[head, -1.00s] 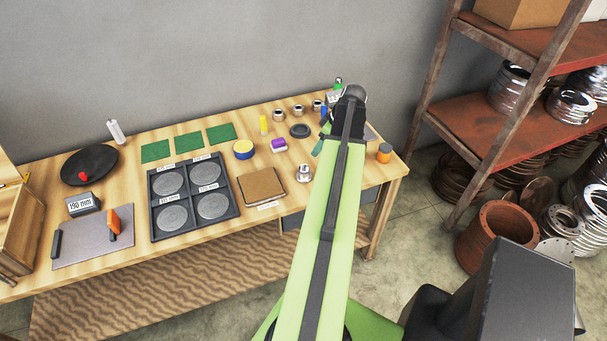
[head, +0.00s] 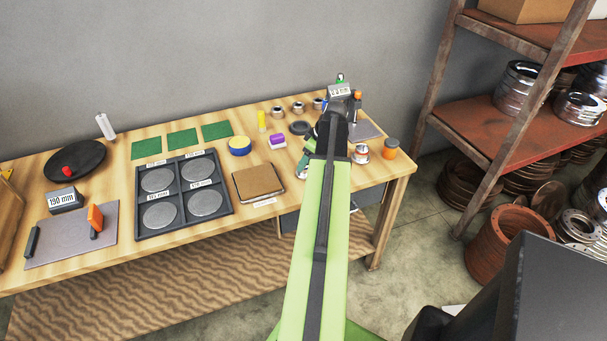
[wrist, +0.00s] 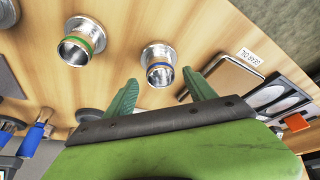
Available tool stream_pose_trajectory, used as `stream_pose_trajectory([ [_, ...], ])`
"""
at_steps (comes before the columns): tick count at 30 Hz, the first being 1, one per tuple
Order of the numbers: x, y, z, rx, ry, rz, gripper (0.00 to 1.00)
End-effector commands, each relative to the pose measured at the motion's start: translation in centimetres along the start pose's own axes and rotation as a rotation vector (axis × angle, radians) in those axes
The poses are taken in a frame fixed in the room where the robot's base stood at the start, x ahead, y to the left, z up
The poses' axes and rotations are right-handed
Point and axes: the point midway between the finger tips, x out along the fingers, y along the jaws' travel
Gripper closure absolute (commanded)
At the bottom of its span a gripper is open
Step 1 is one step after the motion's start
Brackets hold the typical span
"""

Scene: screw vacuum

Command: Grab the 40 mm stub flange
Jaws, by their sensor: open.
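Two silver stub flanges stand upright on the wooden table in the wrist view. One with a blue ring (wrist: 159,64) is just ahead of my gripper, roughly in line with the gap between the fingers. No size marking is readable on either. My gripper (wrist: 162,92) is open and empty, its two green fingers apart. In the head view my arm hides most of the gripper and the blue-ringed flange.
A brown pad (head: 258,183) lies close left of my gripper. A rusty shelf (head: 500,125) stands right.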

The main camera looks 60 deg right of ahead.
Motion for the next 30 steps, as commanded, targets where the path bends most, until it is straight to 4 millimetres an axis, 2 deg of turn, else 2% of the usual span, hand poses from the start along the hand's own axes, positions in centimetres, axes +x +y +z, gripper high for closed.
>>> stream_pose_trajectory([
  [1,1.9,-0.2,0.3,-0.001,0.0,0.0,0.36],
  [4,3.4,-0.1,0.3,0.0,0.0,0.0,0.36],
  [12,3.2,-0.1,0.0,0.001,0.0,0.0,0.37],
  [26,3.2,-0.1,0.1,0.001,0.0,0.0,0.98],
  [30,3.2,-0.1,0.1,0.001,0.0,0.001,1.0],
])
